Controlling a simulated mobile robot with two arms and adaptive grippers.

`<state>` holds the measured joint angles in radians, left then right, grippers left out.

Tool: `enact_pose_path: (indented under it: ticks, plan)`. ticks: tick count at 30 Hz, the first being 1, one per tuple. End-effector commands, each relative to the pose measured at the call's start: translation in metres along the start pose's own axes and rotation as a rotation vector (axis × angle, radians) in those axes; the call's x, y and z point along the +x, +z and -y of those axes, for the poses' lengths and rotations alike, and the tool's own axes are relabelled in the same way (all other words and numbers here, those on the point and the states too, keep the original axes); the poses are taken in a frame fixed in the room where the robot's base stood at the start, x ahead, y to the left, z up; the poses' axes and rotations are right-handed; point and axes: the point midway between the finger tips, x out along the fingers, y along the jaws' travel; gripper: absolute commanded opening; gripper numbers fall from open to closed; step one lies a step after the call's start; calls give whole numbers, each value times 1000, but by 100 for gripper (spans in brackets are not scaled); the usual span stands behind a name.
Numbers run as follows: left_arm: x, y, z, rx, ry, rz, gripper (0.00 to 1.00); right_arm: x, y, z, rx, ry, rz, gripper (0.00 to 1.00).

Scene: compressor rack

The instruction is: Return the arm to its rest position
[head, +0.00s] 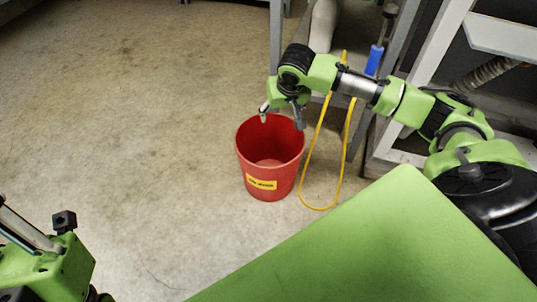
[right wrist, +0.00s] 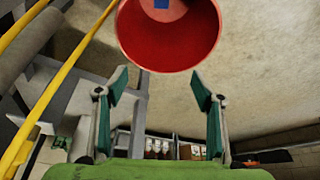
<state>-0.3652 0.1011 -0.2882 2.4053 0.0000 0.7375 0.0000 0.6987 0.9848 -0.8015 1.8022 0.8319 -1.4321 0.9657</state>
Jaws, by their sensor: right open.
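My right arm (head: 360,84) reaches out to the left from the lower right in the head view, roughly level. Its gripper (head: 281,114) points down over the rim of the red bucket (head: 270,185). In the right wrist view the two fingers of this gripper (right wrist: 160,85) stand wide apart with nothing between them. The bucket's red inside (right wrist: 170,45) lies beyond the fingertips. A green part of my left arm (head: 45,268) shows at the lower left; its gripper jaws do not show.
A small blue thing (right wrist: 161,4) shows inside the bucket. A yellow hose loop (head: 319,207) hangs to the floor beside the bucket. Grey rack posts (head: 276,40) and a blue-handled valve (head: 375,60) stand behind my right arm. The floor at left is clear.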

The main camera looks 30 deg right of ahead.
Motion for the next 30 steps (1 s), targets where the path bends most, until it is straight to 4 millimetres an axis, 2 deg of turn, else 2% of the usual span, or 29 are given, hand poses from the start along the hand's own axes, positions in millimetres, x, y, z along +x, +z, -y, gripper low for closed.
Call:
enact_pose_path:
  ticks: [6,18,21,23,26,29,30]
  plan:
    - [0,0,0,0,0,0,0,-14,0,0,0,0,-1,62]
    - [0,0,0,0,0,0,0,-14,0,0,0,0,-1,62]
    - [0,0,0,0,0,0,0,-12,1,8,-14,-20,-8,62]
    - [0,0,0,0,0,0,0,-10,4,24,-41,-62,-26,62]
    - [0,0,0,0,0,0,0,-7,9,74,-119,-195,-92,62]
    - [0,0,0,0,0,0,0,-17,20,146,-217,-394,-206,62]
    - [0,0,0,0,0,0,0,-27,24,175,-253,-481,-265,62]
